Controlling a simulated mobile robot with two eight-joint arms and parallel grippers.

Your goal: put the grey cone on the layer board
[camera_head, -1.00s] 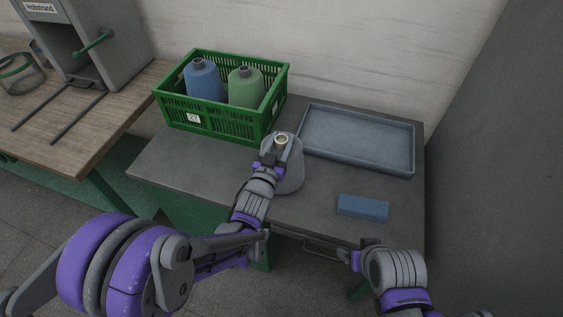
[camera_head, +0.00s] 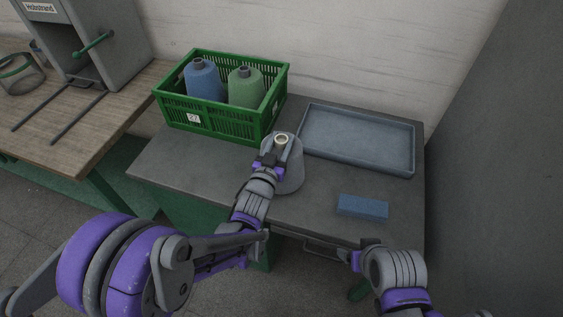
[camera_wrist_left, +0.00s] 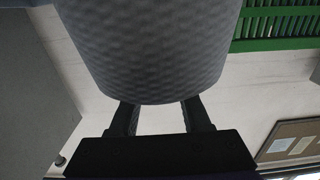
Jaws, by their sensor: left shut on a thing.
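The grey cone (camera_head: 289,176) is upright near the middle of the grey table, with a pale ring at its top. My left gripper (camera_head: 270,157) is shut on it near the top, from the front left. In the left wrist view the cone (camera_wrist_left: 150,50) fills the upper middle, above the gripper's fingers (camera_wrist_left: 160,118). I cannot tell whether its base touches the table. A shallow blue-grey tray (camera_head: 306,127) lies behind it to the right; I cannot tell for sure that this is the layer board. My right gripper (camera_head: 346,256) is low at the table's front edge, its jaws unclear.
A green crate (camera_head: 215,121) holds a blue cone (camera_head: 205,82) and a green cone (camera_head: 245,90) at the back left. A blue block (camera_head: 362,207) lies at the front right of the table (camera_head: 180,165). The tray looks empty. A grey wall stands at right.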

